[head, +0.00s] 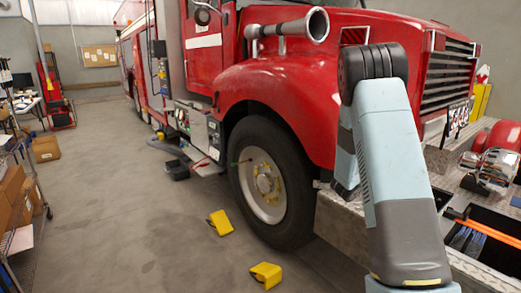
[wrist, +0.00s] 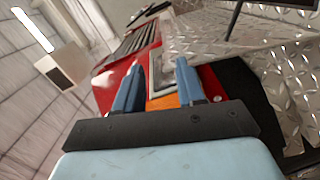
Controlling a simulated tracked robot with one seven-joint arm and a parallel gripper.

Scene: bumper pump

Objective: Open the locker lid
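My gripper (wrist: 160,66) shows in the wrist view with its two blue fingers apart and nothing visibly held between them. Beyond the fingers are a red surface, a silver-edged part and an orange strip. A diamond-plate metal panel (wrist: 245,42) lies to the right of the fingers; I cannot tell whether it is the locker lid. In the head view, a dark open compartment (head: 468,238) with orange and blue hoses is in the bumper at lower right. My arm covers part of the bumper there, and my gripper is out of that view.
The red fire truck (head: 285,95) fills the middle and right. Two yellow wheel chocks (head: 220,222) lie on the floor near the front wheel (head: 265,185). A shelf cart with boxes (head: 15,190) stands at left. The floor between is mostly clear.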

